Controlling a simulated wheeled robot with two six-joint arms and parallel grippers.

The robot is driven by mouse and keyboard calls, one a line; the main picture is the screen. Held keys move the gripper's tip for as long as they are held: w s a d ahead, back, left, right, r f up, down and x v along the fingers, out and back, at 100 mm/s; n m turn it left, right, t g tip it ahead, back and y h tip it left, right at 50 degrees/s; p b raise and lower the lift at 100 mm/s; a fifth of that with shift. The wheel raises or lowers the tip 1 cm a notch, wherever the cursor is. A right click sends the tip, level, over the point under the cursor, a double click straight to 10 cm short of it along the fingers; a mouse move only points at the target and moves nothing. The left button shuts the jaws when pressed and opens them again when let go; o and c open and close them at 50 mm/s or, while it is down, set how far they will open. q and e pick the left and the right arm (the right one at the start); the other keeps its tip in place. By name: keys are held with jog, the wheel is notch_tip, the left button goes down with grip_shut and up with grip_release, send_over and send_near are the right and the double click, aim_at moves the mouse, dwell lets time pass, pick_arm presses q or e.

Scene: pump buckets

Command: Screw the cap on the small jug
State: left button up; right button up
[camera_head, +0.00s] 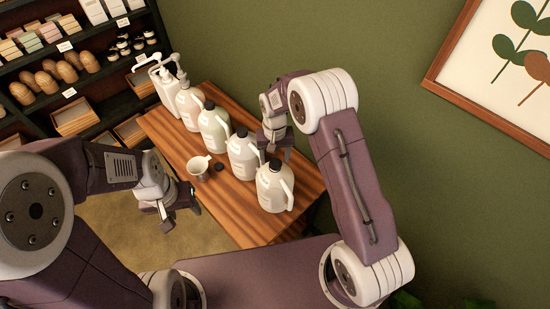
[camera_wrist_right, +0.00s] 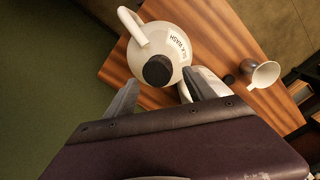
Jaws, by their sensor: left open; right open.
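A row of white jugs stands on the wooden table. The nearest jug (camera_head: 275,190) has a handle and a black cap (camera_head: 274,164) on its top. My right gripper (camera_head: 276,150) is open and empty close behind that jug. In the right wrist view, a jug with a SILK WASH label (camera_wrist_right: 172,38) shows its black cap (camera_wrist_right: 157,70) beyond and between the open fingers, apparently apart from them. My left gripper (camera_head: 175,205) is open and empty off the table's left edge.
Other jugs (camera_head: 242,155), (camera_head: 214,130) stand close together behind the nearest one; a pump jug (camera_head: 170,85) is at the far end. The table (camera_head: 235,222) is bare at its front left. Shelves (camera_head: 70,115) with goods stand at the back left.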

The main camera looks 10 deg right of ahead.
aim_at(275, 160)
notch_tip(275, 160, up, 8)
jog(key=shift+w+f+b, duration=0.1)
jog(key=shift+w+b, duration=0.05)
jog(key=shift+b, duration=0.65)
jog(key=shift+r, duration=0.3)
jog(key=shift+d+f, duration=0.1)
jog(key=shift+f, duration=0.15)
jog(key=s+d+f+b, duration=0.4)
jog(key=s+f+b, duration=0.2)
jog(key=s, duration=0.3)
jog(key=s+d+f+t+b, duration=0.1)
jog(key=s+d+f+b, duration=0.3)
jog(key=s, duration=0.6)
notch_tip(275, 160, down, 3)
jog(key=shift+s+r+b, duration=0.15)
jog(key=shift+b, duration=0.7)
jog(key=shift+o, duration=0.3)
jog(key=shift+w, duration=0.25)
jog(key=shift+d, duration=0.1)
